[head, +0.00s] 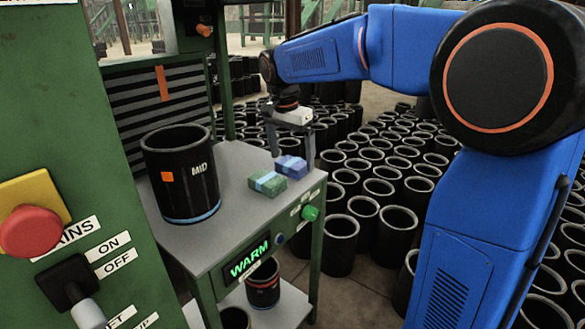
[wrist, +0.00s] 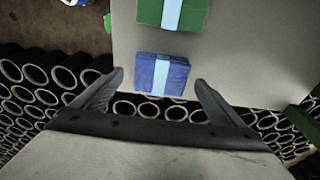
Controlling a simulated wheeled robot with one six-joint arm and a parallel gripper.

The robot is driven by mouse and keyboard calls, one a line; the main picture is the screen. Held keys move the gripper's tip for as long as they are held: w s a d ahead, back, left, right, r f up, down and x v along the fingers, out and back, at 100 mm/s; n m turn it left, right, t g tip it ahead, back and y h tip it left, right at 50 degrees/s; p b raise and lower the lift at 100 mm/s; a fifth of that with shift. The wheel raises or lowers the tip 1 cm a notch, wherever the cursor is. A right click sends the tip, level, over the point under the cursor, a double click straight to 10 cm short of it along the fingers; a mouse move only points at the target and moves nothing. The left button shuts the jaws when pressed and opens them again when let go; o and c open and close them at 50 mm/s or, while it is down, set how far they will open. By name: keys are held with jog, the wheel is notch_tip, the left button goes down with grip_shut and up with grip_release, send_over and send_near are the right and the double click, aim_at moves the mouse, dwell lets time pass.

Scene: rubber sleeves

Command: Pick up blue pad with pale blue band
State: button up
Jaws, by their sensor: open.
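The blue pad with a pale blue band (head: 290,166) lies on the grey machine table near its right edge. In the wrist view the blue pad (wrist: 160,76) is ahead of my gripper (wrist: 159,84), roughly centred between the two fingers. My gripper (head: 291,158) is open and empty, its fingers apart on either side of the pad's near end. I cannot tell from the views how far above the tabletop the fingertips are.
A green pad with a pale blue band (head: 267,183) lies close beside the blue pad. A black sleeve marked MID (head: 181,178) stands on the grey table (head: 238,222). Many black sleeves (head: 376,193) stand on the floor beyond the table edge. A green control panel (head: 70,170) is at left.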

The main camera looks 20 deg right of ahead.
aim_at(292, 162)
jog(key=shift+d+f, duration=0.1)
jog(key=shift+f, duration=0.55)
jog(key=c, duration=1.1)
jog(key=shift+c, duration=0.2)
notch_tip(292, 162, up, 10)
jog(key=shift+o, duration=0.6)
